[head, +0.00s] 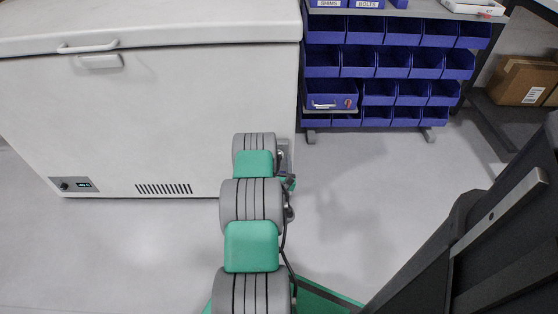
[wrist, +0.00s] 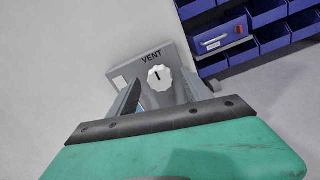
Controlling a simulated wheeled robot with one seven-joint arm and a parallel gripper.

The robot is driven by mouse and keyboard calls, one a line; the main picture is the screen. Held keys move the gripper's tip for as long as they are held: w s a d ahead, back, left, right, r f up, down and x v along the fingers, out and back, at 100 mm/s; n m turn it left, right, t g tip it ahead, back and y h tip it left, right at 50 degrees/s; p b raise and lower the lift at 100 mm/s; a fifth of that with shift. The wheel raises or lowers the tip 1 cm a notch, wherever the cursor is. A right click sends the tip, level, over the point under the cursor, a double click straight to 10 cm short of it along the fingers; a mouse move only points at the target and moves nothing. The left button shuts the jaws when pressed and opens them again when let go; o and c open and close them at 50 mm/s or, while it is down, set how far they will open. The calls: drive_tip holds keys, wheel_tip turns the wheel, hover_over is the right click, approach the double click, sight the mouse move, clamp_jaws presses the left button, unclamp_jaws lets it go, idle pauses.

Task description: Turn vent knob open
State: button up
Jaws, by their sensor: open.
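The white, scalloped vent knob (wrist: 159,78) sits on a grey plate (wrist: 125,70) marked VENT in the wrist view. A short dark line on the knob points roughly up towards the lettering. My gripper (wrist: 164,88) is open, with one finger at the left of the knob and the other at its right. The knob shows between the fingers; I cannot tell whether either touches it. In the head view my arm hides the knob and gripper, low at the right end of the white chest freezer (head: 150,120).
A rack of blue bins (head: 378,63) stands right of the freezer, with a blue drawer box (head: 330,96) sticking out of it. A cardboard box (head: 522,82) lies on a shelf at far right. The grey floor (head: 360,200) between is clear.

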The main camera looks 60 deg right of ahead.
clamp_jaws()
idle(0.7)
